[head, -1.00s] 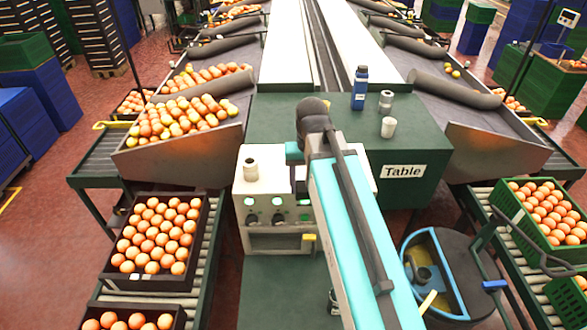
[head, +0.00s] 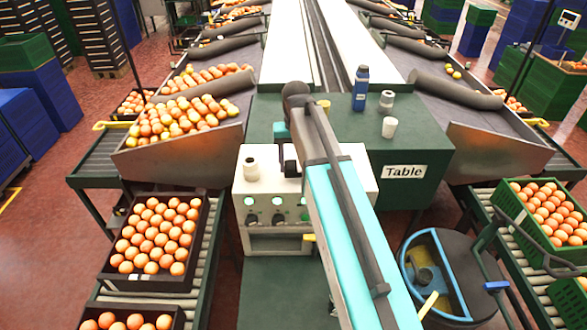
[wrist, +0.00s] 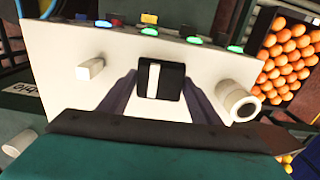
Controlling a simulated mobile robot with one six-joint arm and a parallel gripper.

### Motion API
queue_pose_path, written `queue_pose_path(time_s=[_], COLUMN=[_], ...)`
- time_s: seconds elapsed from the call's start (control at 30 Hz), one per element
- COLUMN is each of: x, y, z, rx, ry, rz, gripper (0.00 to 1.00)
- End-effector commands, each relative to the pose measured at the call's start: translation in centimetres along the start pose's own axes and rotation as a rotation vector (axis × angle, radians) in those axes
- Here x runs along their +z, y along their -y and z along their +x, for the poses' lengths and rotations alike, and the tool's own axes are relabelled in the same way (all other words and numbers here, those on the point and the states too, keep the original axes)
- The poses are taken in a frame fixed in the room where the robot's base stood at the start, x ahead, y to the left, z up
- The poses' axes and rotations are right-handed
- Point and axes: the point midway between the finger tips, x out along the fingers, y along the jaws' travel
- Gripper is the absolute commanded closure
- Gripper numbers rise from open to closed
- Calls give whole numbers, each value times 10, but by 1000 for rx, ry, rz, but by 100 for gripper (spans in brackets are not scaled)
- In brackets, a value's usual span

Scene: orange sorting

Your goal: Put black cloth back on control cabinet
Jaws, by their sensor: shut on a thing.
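The black cloth (wrist: 161,80), a small dark block-like shape with a white stripe, sits between the two fingers of my gripper (wrist: 161,84) in the wrist view. My gripper is shut on it. The white control cabinet (wrist: 65,40) lies right under it; I cannot tell whether the cloth touches the top. In the head view the cabinet (head: 355,172) stands in front of the green table, and a dark shape, probably the cloth (head: 290,160), shows at its rear edge. My arm hides part of the cabinet top.
A white roll (head: 251,169) stands on the cabinet's left side; a small pale block (wrist: 90,68) is on its other side. The table (head: 420,140) holds a blue bottle (head: 360,88) and two white cylinders. Crates of oranges (head: 152,235) stand at left and right.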

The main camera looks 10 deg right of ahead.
Motion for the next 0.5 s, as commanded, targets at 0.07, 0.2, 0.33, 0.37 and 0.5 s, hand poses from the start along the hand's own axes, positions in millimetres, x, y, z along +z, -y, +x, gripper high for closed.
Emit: queue_pose_path(time_s=[0.07,0.2,0.33,0.37,0.5], x=[-10,-17,-18,-18,-18], y=[3,5,5,5,5], z=[2,2,2,2,2], rx=[0,0,0,0,0], ry=[0,0,0,0,0], rz=[0,0,0,0,1], gripper=[82,82,82,82,82])
